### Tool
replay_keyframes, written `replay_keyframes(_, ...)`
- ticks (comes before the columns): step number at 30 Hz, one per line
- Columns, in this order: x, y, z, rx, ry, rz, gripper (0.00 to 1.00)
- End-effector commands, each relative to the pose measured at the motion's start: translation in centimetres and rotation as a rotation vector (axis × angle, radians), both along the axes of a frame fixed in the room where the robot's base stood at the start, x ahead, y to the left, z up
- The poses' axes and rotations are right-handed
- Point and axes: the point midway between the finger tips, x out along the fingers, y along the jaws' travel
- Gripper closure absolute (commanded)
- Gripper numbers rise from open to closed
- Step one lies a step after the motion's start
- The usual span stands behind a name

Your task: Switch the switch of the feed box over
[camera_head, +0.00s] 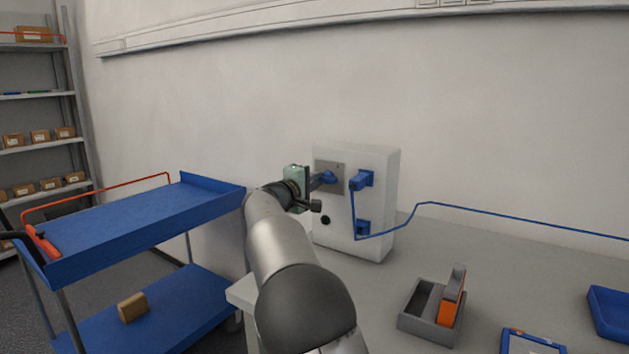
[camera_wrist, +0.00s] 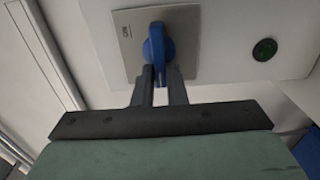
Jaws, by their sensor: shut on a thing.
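The feed box (camera_head: 375,220) is a white upright box on the table against the wall. Its switch (camera_wrist: 157,45) is a blue rotary handle on a grey plate (camera_wrist: 188,22) with small lettering at its left side; the switch also shows in the head view (camera_head: 328,177). My gripper (camera_wrist: 159,76) has its two dark fingers on either side of the lower end of the blue handle and is shut on it. In the head view my gripper (camera_head: 314,183) reaches the box front from the left. The handle points along the fingers in the wrist view.
A blue plug (camera_head: 361,181) and a blue cable (camera_head: 480,209) are on the box's right side. A grey holder (camera_head: 416,318) with an orange item stands on the table. A blue cart (camera_head: 130,225) is left.

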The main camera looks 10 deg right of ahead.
Motion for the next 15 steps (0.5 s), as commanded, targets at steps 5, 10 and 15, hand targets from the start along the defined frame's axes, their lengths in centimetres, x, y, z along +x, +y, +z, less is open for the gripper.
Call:
replay_keyframes(5, 0.02, 0.08, -0.08, -0.01, 0.01, 0.001, 1.0)
replay_keyframes(10, 0.02, 0.08, -0.1, -0.011, 0.011, 0.001, 1.0)
replay_keyframes(15, 0.02, 0.08, -0.1, -0.011, 0.011, 0.001, 0.83)
